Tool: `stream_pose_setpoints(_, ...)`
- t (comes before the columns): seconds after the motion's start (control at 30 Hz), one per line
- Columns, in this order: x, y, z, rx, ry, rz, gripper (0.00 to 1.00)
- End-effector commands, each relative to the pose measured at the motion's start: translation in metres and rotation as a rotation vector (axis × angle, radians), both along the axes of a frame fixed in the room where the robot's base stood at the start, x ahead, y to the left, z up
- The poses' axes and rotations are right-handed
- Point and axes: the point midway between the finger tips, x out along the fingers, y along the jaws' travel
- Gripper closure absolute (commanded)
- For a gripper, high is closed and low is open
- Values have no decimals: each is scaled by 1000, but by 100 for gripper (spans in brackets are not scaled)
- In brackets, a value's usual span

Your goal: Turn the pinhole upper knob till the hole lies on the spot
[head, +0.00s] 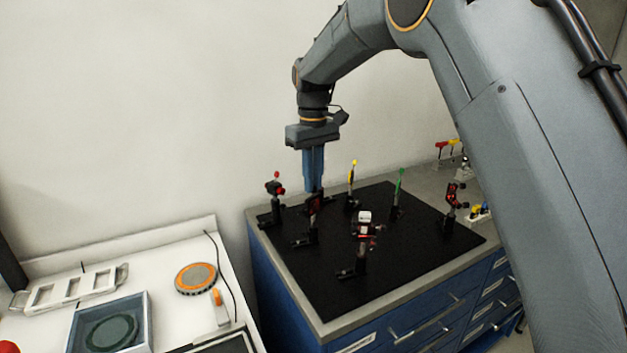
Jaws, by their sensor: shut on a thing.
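My gripper (314,187) points straight down at the back left of the black breadboard, its long blue fingers shut. Its tips are at a small dark mount with red parts (314,206), which looks like the pinhole mount. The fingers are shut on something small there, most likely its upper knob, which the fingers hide. The hole and the light spot are too small to make out in the head view.
The black breadboard (405,250) lies on a blue drawer bench. A red-knobbed mount (275,190) stands close left, a yellow-topped post (352,180) right, and a green-topped post (398,190) further right. A white-topped mount (364,218) stands in front. Another red-knobbed mount (453,195) stands right.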

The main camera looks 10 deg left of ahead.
Motion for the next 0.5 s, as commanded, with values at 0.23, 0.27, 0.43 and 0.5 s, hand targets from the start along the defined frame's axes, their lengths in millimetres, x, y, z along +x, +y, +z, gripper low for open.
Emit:
stream_pose_setpoints(0.23, 0, 0, -1, -1, 2, 1, 100)
stream_pose_setpoints(0.27, 0, 0, -1, -1, 2, 1, 100)
stream_pose_setpoints(0.43, 0, 0, -1, -1, 2, 0, 68)
stream_pose_setpoints(0.5, 0, 0, -1, 0, 1, 0, 68)
